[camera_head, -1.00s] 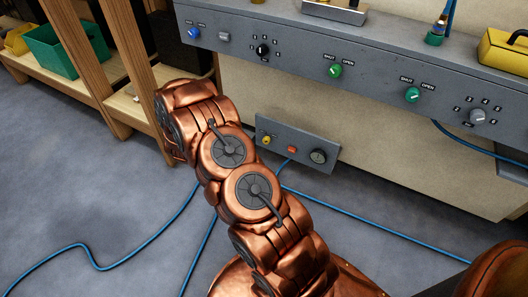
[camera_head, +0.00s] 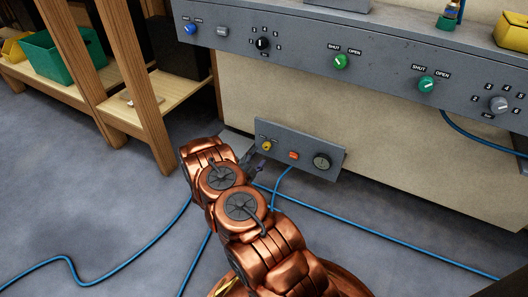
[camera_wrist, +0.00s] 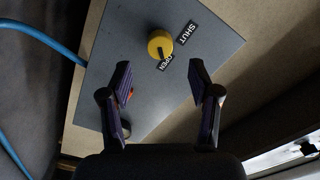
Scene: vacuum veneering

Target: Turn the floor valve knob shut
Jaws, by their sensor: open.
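The yellow floor valve knob (camera_head: 266,146) is on the left end of the low grey panel (camera_head: 304,168). In the wrist view, the yellow knob (camera_wrist: 159,43) lies beyond the fingertips, between the SHUT label (camera_wrist: 187,32) and the OPEN label (camera_wrist: 165,62). A dark mark on the knob faces the OPEN side. My gripper (camera_head: 256,160) is beside the knob in the head view. In the wrist view, my gripper (camera_wrist: 160,76) is open and empty, its two fingers apart and roughly centred on the knob, not touching it.
An orange-red button (camera_head: 294,156) and a round dark dial (camera_head: 321,161) share the low panel. A blue hose (camera_head: 370,232) runs over the floor. The upper console (camera_head: 390,68) carries green knobs. A wooden shelf (camera_head: 150,98) stands at left.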

